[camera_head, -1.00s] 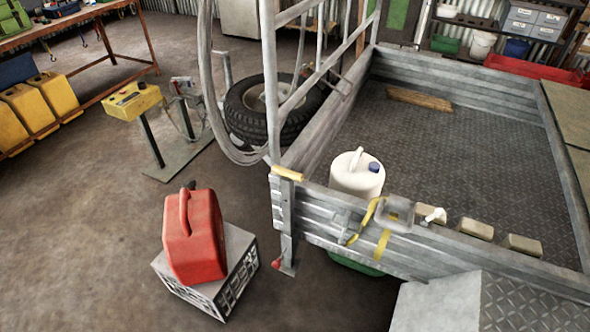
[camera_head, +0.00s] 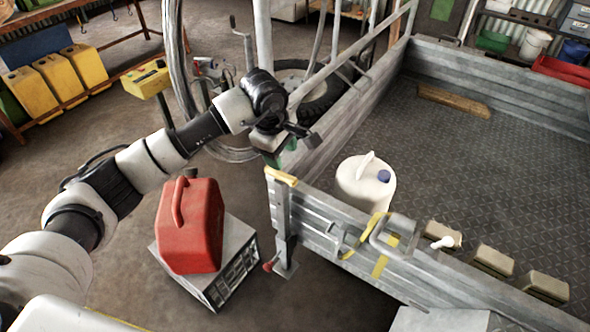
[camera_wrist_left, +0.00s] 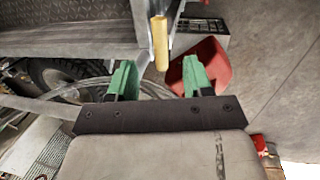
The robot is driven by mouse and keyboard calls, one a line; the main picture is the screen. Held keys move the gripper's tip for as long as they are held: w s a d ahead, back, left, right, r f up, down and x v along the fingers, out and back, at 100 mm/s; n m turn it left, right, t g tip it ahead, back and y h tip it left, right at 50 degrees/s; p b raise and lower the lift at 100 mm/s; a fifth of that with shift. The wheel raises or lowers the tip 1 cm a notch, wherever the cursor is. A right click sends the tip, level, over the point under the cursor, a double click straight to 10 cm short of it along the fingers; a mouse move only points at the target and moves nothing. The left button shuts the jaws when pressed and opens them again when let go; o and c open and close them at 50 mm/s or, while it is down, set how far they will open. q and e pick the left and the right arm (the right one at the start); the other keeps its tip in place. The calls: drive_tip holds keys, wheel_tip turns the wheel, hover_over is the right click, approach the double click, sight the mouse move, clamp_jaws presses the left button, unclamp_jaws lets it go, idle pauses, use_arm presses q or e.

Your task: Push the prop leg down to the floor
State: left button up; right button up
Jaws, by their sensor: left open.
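The prop leg (camera_head: 283,228) is a grey upright post at the trailer's near left corner. It has a yellow grip (camera_head: 281,176) on top, a red knob low down and a small foot plate. I cannot tell whether the foot touches the floor. My left gripper (camera_head: 283,158), with green fingers, is just above and behind the yellow grip in the head view. In the left wrist view the gripper (camera_wrist_left: 159,68) is open and empty, and the yellow grip (camera_wrist_left: 159,43) shows beyond and between the fingertips. My right gripper is not in view.
A spare wheel (camera_head: 320,95) is behind my gripper.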

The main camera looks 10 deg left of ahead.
sight(285, 175)
use_arm(q)
drive_tip(key=shift+y, duration=0.3)
drive_tip(key=f, duration=0.3)
drive_tip(key=w+f, duration=0.1)
drive_tip(key=f, duration=0.2)
drive_tip(key=w+f+p, duration=0.1)
drive_tip(key=f, duration=0.3)
drive_tip(key=shift+w, duration=0.1)
drive_tip(key=shift+r, duration=0.1)
drive_tip(key=shift+c, duration=0.4)
clamp_jaws()
